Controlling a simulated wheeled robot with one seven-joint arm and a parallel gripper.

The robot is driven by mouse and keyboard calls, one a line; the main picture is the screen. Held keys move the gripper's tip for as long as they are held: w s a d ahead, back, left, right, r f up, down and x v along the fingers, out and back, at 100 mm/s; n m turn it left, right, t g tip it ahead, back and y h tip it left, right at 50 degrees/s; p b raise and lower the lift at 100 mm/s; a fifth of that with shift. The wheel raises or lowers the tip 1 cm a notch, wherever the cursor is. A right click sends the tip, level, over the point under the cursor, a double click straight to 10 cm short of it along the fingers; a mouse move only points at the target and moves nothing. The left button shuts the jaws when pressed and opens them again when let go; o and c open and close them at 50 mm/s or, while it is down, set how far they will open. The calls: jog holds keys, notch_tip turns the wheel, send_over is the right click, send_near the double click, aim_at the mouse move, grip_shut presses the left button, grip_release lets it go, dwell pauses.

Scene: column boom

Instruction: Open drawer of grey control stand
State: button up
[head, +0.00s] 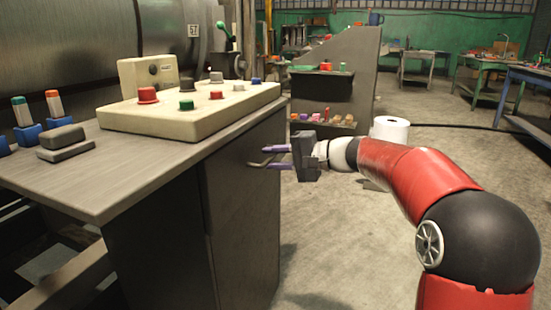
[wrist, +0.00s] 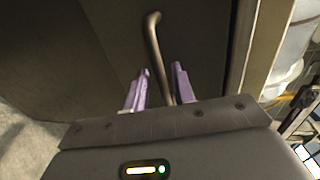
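The grey control stand (head: 130,180) stands at the left in the head view, with a dark side panel facing my arm. A metal bar handle (wrist: 152,35) sticks out from the dark front (wrist: 95,45) in the wrist view; the handle also shows small in the head view (head: 257,162). My gripper (head: 268,157) is at the handle. Its two purple fingers are apart, and the bar runs between them in the wrist view (wrist: 161,80), closer to the right finger. I cannot tell whether either finger touches it. No open gap shows around the front; the drawer's outline is unclear.
A cream button panel (head: 200,105) and a dark grey block (head: 62,140) sit on the stand's top. A white roll (head: 391,130) stands behind my arm. Green and blue tables (head: 485,68) are far right. The concrete floor (head: 340,240) beside the stand is clear.

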grip_shut()
